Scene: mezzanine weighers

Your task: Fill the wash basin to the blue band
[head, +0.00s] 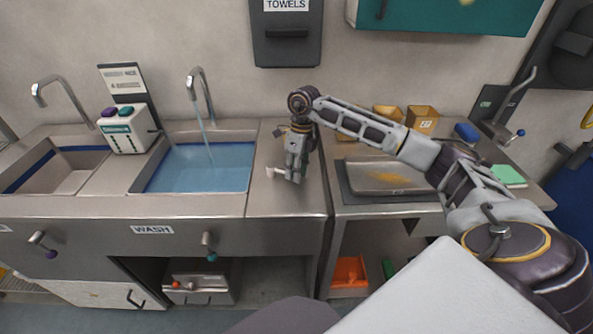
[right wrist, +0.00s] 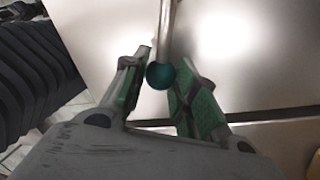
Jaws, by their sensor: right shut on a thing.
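The wash basin (head: 247,181), above the WASH label, holds blue-tinted water (head: 190,172) high up its walls. A stream (head: 208,138) runs into it from the tap (head: 196,84). I cannot clearly tell its blue band from the water. My right gripper (head: 296,176) points down over the counter right of the basin, shut on a lever (head: 274,171). In the right wrist view the lever's teal ball knob (right wrist: 160,76) sits between the green finger pads of the gripper (right wrist: 160,88). My left gripper is not in view.
An empty basin (head: 62,172) with a blue band is at left. A dispenser (head: 124,129) stands between the basins. Levers with a purple (head: 50,254) and a teal knob (head: 211,256) are on the front panel. A tray (head: 380,176) and yellow boxes (head: 422,118) lie right.

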